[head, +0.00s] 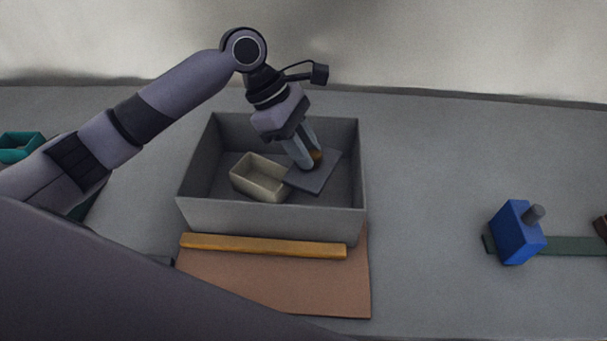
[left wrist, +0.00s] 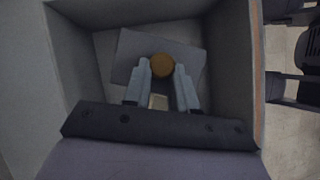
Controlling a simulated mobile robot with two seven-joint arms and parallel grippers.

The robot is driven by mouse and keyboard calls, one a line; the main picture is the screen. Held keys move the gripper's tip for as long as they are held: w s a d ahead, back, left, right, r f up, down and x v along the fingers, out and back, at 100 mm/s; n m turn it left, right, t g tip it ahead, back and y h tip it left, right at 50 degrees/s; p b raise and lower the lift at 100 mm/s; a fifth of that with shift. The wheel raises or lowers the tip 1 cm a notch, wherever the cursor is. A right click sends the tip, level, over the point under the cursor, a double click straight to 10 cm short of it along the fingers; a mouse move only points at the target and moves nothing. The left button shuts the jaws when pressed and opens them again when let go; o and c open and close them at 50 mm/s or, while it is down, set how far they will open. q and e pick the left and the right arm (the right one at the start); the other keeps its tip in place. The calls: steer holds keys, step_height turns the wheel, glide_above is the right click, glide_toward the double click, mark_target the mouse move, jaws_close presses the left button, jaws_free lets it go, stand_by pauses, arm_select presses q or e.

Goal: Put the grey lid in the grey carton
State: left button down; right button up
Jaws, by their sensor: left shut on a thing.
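The grey lid (head: 318,176) is a flat plate with a round brown knob (head: 317,157). It is inside the grey carton (head: 275,219), at the right of a small beige box (head: 262,180), and its left edge overlaps that box's edge in the head view. My left gripper (head: 309,164) reaches down into the carton and is shut on the lid's knob. In the left wrist view the knob (left wrist: 162,66) is between the fingertips and the lid (left wrist: 125,58) spreads beneath it. I cannot tell whether the lid touches the floor. My right gripper is not in view.
An orange bar (head: 262,246) lies along the carton's front, on a brown mat (head: 300,285). A blue block with a grey peg (head: 517,235) stands at the right by a dark green strip (head: 575,246). A teal box (head: 20,147) is at far left.

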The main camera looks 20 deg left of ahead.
mark_target(305, 174)
arm_select(q)
step_height(305, 174, down, 7)
steer(key=shift+r+b, duration=0.15)
steer(key=shift+b, duration=0.3)
steer(key=c, duration=0.9)
jaws_free()
steer(key=p+v, duration=0.1)
steer(key=v, duration=1.1)
steer(key=shift+s, duration=0.1)
